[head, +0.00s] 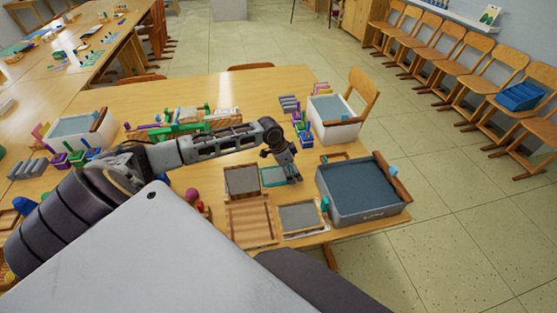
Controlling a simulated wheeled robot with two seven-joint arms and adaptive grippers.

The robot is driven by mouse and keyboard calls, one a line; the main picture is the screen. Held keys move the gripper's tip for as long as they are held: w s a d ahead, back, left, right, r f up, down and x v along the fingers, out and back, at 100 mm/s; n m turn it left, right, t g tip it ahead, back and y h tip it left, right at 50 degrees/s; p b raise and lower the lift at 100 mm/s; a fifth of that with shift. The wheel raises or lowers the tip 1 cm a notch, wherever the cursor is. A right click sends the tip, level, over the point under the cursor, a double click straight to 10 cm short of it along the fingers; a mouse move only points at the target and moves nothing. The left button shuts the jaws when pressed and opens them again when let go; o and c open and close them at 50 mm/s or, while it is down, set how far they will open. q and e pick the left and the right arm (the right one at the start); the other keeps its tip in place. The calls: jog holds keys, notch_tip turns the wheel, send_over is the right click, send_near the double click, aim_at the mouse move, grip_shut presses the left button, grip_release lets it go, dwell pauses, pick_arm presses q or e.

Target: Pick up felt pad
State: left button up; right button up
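Several flat pads lie near the table's front edge, and I cannot tell for certain which is the felt pad. A teal-edged pad (270,177) lies beside my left gripper (294,179), which points down over its right end. Whether they touch is unclear. A grey pad in a wooden frame (241,180) lies just left of it, and a light-edged grey pad (300,217) lies in front. The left gripper's fingers are too small to show open or shut. My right gripper is not in view.
A grey bin (352,213) stands close right of the gripper. An empty-looking wooden tray (251,225) lies at the front. A white bin (335,131) and green and purple tools (190,123) sit behind. The table's middle back is clear.

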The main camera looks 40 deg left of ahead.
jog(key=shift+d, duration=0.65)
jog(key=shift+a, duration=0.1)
